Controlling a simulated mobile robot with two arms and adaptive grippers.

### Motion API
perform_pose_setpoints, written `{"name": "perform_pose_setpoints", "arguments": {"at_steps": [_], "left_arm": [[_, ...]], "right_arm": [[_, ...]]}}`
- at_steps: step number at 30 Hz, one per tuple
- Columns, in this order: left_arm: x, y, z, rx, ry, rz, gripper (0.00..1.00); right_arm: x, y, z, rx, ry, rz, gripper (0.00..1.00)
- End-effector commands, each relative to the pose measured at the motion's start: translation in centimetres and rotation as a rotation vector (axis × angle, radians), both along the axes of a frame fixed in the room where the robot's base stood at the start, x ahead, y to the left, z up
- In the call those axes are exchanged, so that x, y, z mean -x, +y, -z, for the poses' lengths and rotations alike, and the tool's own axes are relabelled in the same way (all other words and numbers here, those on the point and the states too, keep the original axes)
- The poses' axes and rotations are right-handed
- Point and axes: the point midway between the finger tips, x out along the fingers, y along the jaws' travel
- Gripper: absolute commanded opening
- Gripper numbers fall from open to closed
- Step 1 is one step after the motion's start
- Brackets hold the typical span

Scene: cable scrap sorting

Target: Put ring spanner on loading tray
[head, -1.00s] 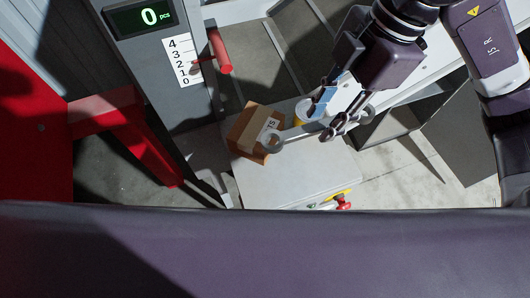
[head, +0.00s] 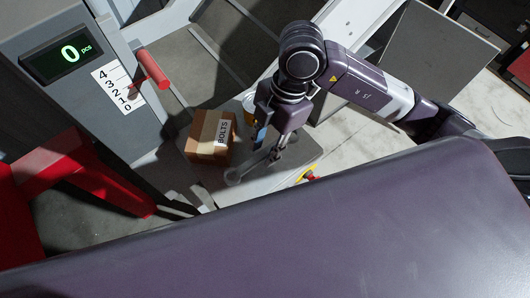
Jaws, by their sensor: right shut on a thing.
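The ring spanner (head: 252,167) is a grey metal bar with ring ends, in shadow in the head view. My right gripper (head: 272,153) points down and is shut on it. The spanner's left ring end sticks out in front of the box. It is over a grey flat top (head: 262,186), which may be the loading tray; I cannot tell whether it touches it. My left gripper is not in view.
A brown box marked BOLTS (head: 201,147) stands just left of the spanner. A grey machine with a display reading 0 pcs (head: 68,53) and a red lever (head: 152,69) is at the left. A red-and-yellow button (head: 309,174) sits at the flat top's right edge.

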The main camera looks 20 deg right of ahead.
Motion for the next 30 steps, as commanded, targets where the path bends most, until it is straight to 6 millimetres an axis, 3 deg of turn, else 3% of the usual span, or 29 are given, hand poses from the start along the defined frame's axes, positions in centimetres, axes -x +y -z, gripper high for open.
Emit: {"name": "perform_pose_setpoints", "arguments": {"at_steps": [9, 16, 17, 21, 30], "left_arm": [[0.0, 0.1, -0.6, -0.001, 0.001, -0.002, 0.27], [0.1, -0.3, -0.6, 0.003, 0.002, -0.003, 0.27], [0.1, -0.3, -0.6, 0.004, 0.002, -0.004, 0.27], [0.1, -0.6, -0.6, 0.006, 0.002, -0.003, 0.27], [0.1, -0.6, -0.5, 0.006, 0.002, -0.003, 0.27]], "right_arm": [[0.1, 0.0, 4.0, 0.000, 0.002, 0.002, 0.00], [0.0, 0.0, 4.3, -0.001, -0.002, 0.001, 0.00], [0.0, 0.0, 4.3, 0.001, -0.001, 0.000, 0.31], [0.0, 0.0, 4.3, 0.000, -0.001, 0.000, 0.46], [0.0, 0.0, 4.1, 0.000, -0.001, 0.000, 0.46]]}}
